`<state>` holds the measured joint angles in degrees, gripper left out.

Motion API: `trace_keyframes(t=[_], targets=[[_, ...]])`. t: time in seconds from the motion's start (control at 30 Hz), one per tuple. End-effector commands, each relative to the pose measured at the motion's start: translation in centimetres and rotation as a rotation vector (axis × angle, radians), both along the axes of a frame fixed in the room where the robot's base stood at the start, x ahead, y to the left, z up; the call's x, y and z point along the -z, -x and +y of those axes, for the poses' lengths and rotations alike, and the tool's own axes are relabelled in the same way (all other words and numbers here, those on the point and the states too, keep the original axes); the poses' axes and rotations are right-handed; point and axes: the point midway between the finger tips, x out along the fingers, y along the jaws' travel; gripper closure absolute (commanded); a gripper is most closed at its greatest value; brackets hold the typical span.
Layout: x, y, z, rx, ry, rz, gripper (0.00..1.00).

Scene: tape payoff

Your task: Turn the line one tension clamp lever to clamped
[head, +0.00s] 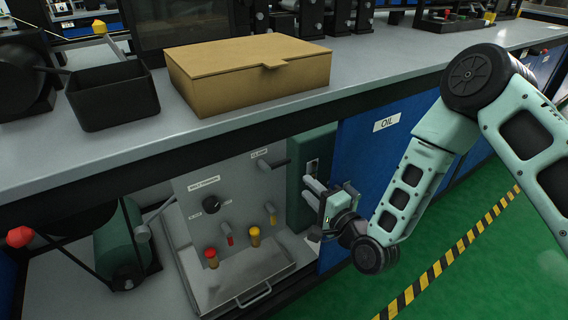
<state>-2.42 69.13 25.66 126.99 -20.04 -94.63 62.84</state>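A grey panel (190,226) stands in the open bay under the bench. My gripper (308,191) is right of and below this handle, in front of a dark green housing (294,204). Its two pale fingers point left and look apart, with nothing seen between them. It hides part of the housing.
The panel also has a black knob (211,204) and red and yellow handles (254,236). A metal tray (246,287) lies below. The bench edge overhangs the bay, with a cardboard box (248,75) and black bin (112,96) on top. A blue OIL cabinet (372,155) stands right.

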Motion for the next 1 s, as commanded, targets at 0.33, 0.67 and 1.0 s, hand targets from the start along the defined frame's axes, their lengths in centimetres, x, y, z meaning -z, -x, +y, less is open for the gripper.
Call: trace_keyframes(t=[0.33,0.67,1.0], targets=[[0.1,-6.1,4.3,-0.002,-0.001,-0.003,0.64],[0.1,-10.3,7.0,0.000,0.001,-0.001,0.64],[0.0,-11.0,7.5,0.000,0.001,0.002,0.64]])
